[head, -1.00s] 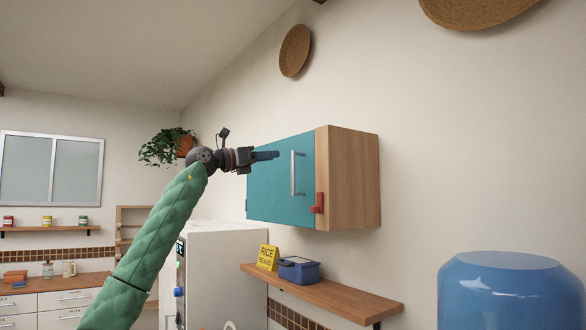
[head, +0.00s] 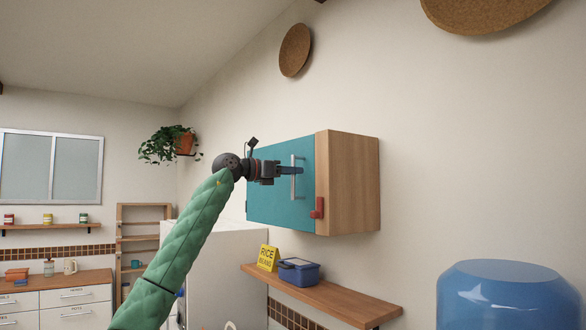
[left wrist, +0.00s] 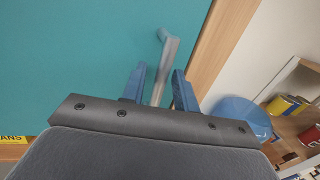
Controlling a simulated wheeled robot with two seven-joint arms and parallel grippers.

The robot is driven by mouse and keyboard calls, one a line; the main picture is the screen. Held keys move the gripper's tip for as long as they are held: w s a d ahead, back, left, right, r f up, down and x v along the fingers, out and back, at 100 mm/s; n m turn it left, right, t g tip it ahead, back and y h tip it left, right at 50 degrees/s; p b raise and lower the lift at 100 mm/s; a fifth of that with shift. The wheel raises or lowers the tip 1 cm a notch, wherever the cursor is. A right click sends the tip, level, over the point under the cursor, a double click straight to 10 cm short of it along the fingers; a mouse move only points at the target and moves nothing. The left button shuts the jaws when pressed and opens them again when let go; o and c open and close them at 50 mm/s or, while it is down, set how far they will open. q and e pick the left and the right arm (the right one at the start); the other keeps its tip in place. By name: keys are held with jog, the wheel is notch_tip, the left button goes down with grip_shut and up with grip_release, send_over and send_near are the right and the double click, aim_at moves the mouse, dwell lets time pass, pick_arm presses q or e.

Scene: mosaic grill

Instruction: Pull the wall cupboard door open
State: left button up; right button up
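The wall cupboard (head: 348,185) has a teal door (head: 270,205) that looks closed against its wooden box. A silver vertical bar handle (head: 294,188) is near the door's right edge; it also shows in the left wrist view (left wrist: 166,60). My left gripper (head: 290,170) is at the upper part of the handle. In the left wrist view my left gripper's blue fingers (left wrist: 159,75) are apart, one on each side of the bar, with gaps showing. A red piece (head: 318,208) sits at the door's lower right corner. My right gripper is not in view.
Below the cupboard is a wooden shelf (head: 335,300) with a yellow rice package (head: 267,258) and a blue box (head: 299,272). A large blue bottle (head: 510,300) stands at the lower right. A hanging plant (head: 170,145) is left of the cupboard.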

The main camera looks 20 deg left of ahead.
pick_arm(q)
jog(key=shift+w+d, duration=0.2)
jog(key=shift+d, duration=0.1)
grip_shut()
